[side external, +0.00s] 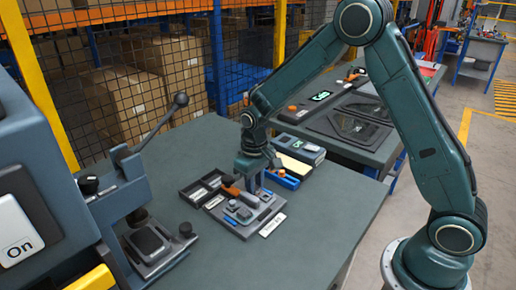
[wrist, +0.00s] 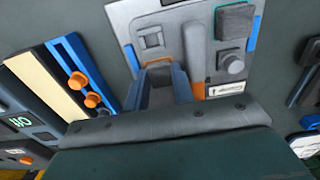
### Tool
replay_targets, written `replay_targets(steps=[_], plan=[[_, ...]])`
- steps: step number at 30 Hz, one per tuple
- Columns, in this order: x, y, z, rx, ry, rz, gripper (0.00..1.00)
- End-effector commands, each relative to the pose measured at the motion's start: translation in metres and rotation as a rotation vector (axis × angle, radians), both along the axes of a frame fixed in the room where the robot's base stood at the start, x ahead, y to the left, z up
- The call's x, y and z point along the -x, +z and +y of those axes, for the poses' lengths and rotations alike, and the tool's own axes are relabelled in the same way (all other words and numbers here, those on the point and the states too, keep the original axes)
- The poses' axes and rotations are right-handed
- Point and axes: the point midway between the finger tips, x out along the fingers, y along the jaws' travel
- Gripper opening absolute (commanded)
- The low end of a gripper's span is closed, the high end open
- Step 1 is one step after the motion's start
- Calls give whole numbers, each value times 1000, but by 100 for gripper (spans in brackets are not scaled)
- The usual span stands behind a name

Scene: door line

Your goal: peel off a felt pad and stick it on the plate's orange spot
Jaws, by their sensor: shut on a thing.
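The light grey plate (side external: 236,226) lies on the bench in the side view and fills the top middle of the wrist view (wrist: 196,22). It carries a grey square block, a round knob and blue strips. My gripper (wrist: 162,80) points down over the plate's near edge; in the side view it (side external: 249,186) is low over the plate's far part. It is shut on a small grey piece, apparently the felt pad (wrist: 160,74), mostly hidden between the fingers. Orange shows on the plate beside the fingers (wrist: 197,90), partly covered. I cannot tell whether the pad touches the plate.
A blue holder with orange knobs (wrist: 80,80) and a cream strip (wrist: 42,82) lie beside the plate. A dark tray (side external: 196,191) adjoins it, with a white label (side external: 272,225) in front. A lever press (side external: 150,240) stands at left. The front bench is clear.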

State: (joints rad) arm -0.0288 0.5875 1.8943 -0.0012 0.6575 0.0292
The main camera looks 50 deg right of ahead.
Motion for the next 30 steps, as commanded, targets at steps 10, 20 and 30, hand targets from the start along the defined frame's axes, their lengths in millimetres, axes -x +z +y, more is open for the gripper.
replay_targets(steps=[10,20,30], plan=[[0,-1,0,0,0,2,38],[0,0,2,-3,4,1,50],[-1,15,3,-5,7,-4,50]])
